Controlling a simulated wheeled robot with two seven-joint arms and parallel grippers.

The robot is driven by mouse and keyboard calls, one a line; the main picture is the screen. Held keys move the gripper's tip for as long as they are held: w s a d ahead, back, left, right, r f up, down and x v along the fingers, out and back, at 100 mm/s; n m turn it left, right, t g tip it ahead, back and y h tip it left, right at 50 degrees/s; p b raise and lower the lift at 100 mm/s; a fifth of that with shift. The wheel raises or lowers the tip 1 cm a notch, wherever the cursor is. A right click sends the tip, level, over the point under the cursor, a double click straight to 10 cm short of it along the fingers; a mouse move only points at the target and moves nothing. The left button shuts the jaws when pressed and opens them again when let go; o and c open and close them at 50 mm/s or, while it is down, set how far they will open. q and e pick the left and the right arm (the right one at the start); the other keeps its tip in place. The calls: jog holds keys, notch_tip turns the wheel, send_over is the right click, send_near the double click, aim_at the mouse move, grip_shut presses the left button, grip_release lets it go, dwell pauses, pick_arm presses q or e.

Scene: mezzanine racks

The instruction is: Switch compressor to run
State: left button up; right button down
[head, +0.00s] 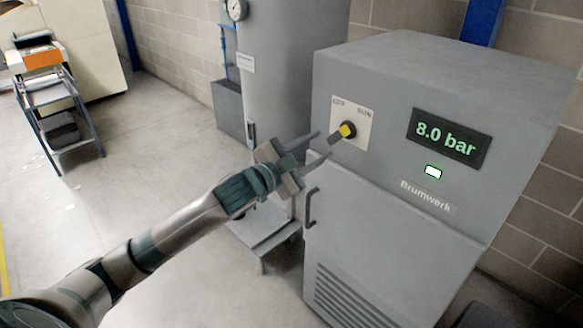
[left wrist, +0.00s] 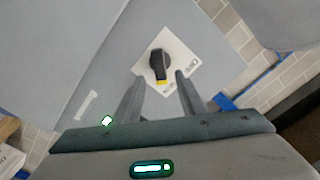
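The compressor (head: 395,190) is a grey cabinet marked Brumwerk. Its rotary switch (head: 347,130) is a dark knob with a yellow mark, on a pale plate (head: 364,119) labelled OFF at upper left and RUN at upper right. I cannot tell for sure which label it points to. My left gripper (head: 325,143) is open and empty, its fingers pointing at the switch from the left and just short of it. In the left wrist view the knob (left wrist: 160,64) lies beyond and between the two open fingertips (left wrist: 159,76). My right gripper is not in view.
The display (head: 448,138) reads 8.0 bar, with a lit pale-green lamp (head: 433,172) below it. A door handle (head: 311,208) sticks out under the switch. A grey tank (head: 280,80) with a gauge stands behind. A cart (head: 55,105) stands far left; the floor between is largely clear.

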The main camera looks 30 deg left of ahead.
pick_arm(q)
jog(key=b+v, duration=0.2)
jog(key=v, duration=0.6)
jog(key=shift+s, duration=0.25)
jog(key=shift+a, duration=0.1)
